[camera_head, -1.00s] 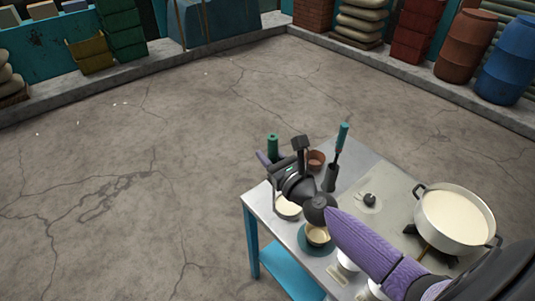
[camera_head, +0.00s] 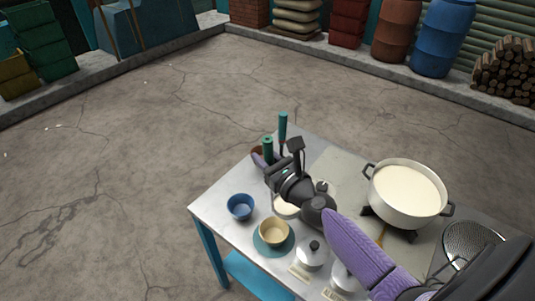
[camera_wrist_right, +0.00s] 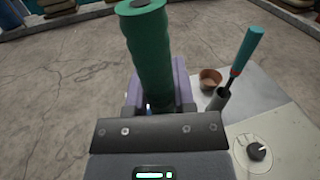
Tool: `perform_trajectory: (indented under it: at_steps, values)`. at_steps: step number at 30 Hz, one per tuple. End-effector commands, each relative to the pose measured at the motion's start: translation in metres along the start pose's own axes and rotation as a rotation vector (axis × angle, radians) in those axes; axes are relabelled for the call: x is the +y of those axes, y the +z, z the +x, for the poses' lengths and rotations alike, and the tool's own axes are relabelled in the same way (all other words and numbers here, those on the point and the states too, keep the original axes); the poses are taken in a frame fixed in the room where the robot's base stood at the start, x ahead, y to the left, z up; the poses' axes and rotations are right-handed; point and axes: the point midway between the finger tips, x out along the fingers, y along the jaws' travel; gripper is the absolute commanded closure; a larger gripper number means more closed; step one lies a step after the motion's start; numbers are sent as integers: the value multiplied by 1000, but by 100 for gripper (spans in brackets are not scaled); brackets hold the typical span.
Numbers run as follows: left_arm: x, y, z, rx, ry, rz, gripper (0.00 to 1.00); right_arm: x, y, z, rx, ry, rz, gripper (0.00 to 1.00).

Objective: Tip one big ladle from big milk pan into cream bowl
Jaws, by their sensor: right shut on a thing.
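The big milk pan (camera_head: 405,192) is white with dark handles and holds pale milk; it stands on a burner at the right of the table. The cream bowl (camera_head: 274,233) sits on a teal saucer (camera_head: 258,245) near the front edge. My right gripper (camera_head: 266,160) is shut on an upright green handle (camera_head: 267,147); the handle also shows in the right wrist view (camera_wrist_right: 152,55) between purple fingers. The tool's lower end is hidden, so I cannot tell its contents. The gripper is left of the pan and behind the cream bowl. My left gripper is out of view.
A blue bowl (camera_head: 240,206) stands left of the cream bowl. A white vessel (camera_head: 285,209) is partly hidden under my right wrist. Lidded pots (camera_head: 313,255) stand right of the cream bowl. A teal-handled tool (camera_head: 282,125) stands behind my gripper. A skimmer (camera_head: 470,240) lies right of the pan.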

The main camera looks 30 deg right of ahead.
Motion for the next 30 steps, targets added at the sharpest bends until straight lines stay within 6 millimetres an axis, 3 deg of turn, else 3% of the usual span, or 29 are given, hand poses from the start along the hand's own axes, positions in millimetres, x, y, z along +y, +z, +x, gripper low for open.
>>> perform_trajectory:
  at_steps: [11,30]
  values:
    - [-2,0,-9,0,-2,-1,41,36,0,0,-3,-3,-191,100]
    - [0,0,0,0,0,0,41,92,-28,1,-3,-5,-507,100]
